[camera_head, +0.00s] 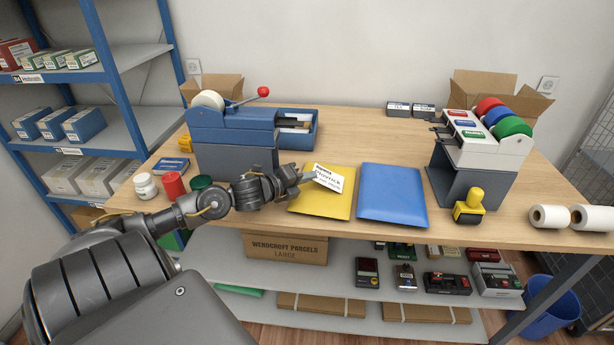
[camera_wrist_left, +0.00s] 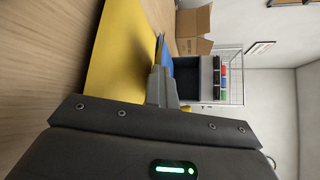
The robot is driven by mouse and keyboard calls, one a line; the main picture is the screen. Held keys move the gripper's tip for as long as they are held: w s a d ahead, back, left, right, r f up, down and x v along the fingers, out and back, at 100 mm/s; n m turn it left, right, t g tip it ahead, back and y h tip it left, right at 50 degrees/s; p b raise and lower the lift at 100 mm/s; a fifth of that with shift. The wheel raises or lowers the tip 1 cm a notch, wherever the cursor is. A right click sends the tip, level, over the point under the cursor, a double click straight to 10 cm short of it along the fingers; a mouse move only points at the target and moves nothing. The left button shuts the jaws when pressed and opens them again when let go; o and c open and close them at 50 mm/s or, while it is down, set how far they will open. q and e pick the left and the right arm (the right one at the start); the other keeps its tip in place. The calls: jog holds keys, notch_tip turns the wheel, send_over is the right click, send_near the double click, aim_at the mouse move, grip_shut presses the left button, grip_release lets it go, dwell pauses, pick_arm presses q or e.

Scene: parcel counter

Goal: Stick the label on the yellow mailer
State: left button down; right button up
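The yellow mailer (camera_head: 322,205) lies flat near the front edge of the counter; it also shows in the left wrist view (camera_wrist_left: 112,55). A white label (camera_head: 329,178) with dark print is at the tip of my left gripper (camera_head: 302,177), over the far part of the mailer. The gripper looks shut on the label's left edge. In the head view the label looks tilted, and I cannot tell whether it touches the mailer. In the left wrist view the gripper's fingers (camera_wrist_left: 161,86) are close together, and the label's face is not visible. My right gripper is not in view.
A blue mailer (camera_head: 392,195) lies just right of the yellow one. A blue dispenser with a red-knobbed lever (camera_head: 232,125) stands behind my left gripper. A roll dispenser (camera_head: 485,145), a yellow stamp (camera_head: 469,206) and white rolls (camera_head: 550,216) are at the right.

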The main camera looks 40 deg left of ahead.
pick_arm(q)
jog(key=c, duration=2.1)
grip_release()
jog(key=shift+c, duration=0.2)
jog(key=o, duration=0.5)
jog(key=shift+c, duration=0.2)
jog(key=shift+s, duration=0.15)
jog(key=shift+p+v, duration=0.6)
jog(key=shift+v, duration=0.15)
jog(key=shift+p+v, duration=1)
jog(key=shift+v, duration=0.9)
